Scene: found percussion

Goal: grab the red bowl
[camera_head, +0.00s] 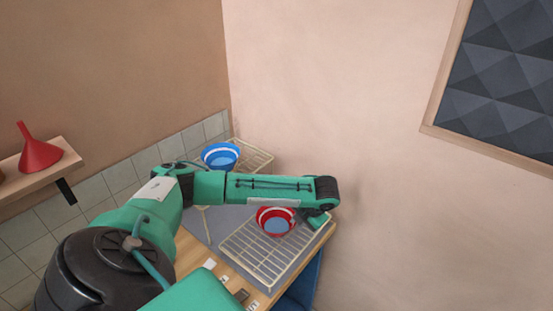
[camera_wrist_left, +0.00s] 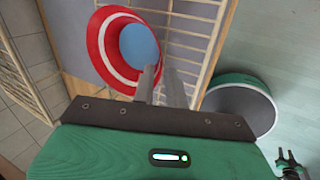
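The red bowl (camera_head: 276,221) has a white band and a blue inside, and sits on a wire rack on the table. In the head view my left forearm crosses above its far side, and my left gripper (camera_head: 314,220) is just right of the bowl. In the left wrist view the bowl (camera_wrist_left: 122,48) fills the upper middle. The two narrow fingers of the left gripper (camera_wrist_left: 163,85) are close together, with a small gap, at the bowl's right rim. One finger overlaps the rim; the other is over the rack. Whether they press on the rim is unclear.
A blue bowl (camera_head: 220,156) stands on a second rack farther back. The near wire rack (camera_head: 262,255) lies on a grey mat near the table's right edge, close to the wall. A red funnel (camera_head: 39,150) stands on a wall shelf (camera_head: 60,165) at the left.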

